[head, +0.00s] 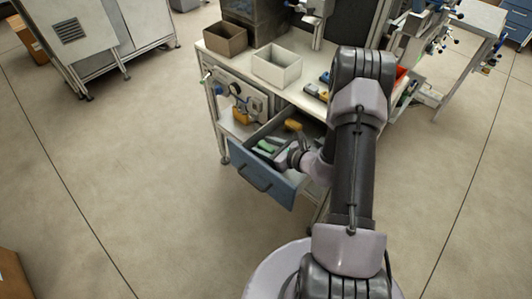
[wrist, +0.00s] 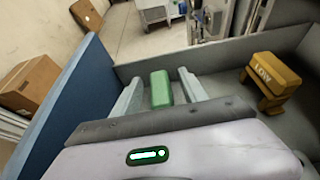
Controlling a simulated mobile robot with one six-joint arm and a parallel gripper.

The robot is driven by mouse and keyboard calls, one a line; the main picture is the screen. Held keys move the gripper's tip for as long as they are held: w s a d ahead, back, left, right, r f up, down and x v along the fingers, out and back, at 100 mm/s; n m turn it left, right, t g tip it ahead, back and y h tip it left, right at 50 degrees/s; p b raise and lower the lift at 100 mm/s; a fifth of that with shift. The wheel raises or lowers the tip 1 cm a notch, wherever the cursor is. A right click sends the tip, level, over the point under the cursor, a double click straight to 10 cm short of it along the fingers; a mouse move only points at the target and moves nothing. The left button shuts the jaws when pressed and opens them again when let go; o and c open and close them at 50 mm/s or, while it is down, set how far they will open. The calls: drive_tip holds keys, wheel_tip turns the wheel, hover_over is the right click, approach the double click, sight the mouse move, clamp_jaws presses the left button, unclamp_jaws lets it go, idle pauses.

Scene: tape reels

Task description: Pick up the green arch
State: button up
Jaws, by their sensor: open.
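The green arch (wrist: 160,88) is in the open drawer, between the two fingers of my gripper (wrist: 160,76) in the wrist view. The fingers stand apart on either side of it, with a gap showing; my gripper is open. The arch's lower part is hidden behind my gripper body. In the head view, green (head: 267,146) shows in the drawer beside my gripper (head: 280,153), too small to make out its shape.
A yellow arch marked LOW (wrist: 272,78) stands to the right in the same drawer; it also shows in the head view (head: 293,125). The drawer's blue front (wrist: 68,95) and grey walls (wrist: 220,54) surround my gripper. Bins (head: 276,68) stand on the bench above.

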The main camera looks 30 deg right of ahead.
drive_tip(key=shift+x, duration=1.1)
drive_tip(key=shift+s, duration=0.1)
clamp_jaws()
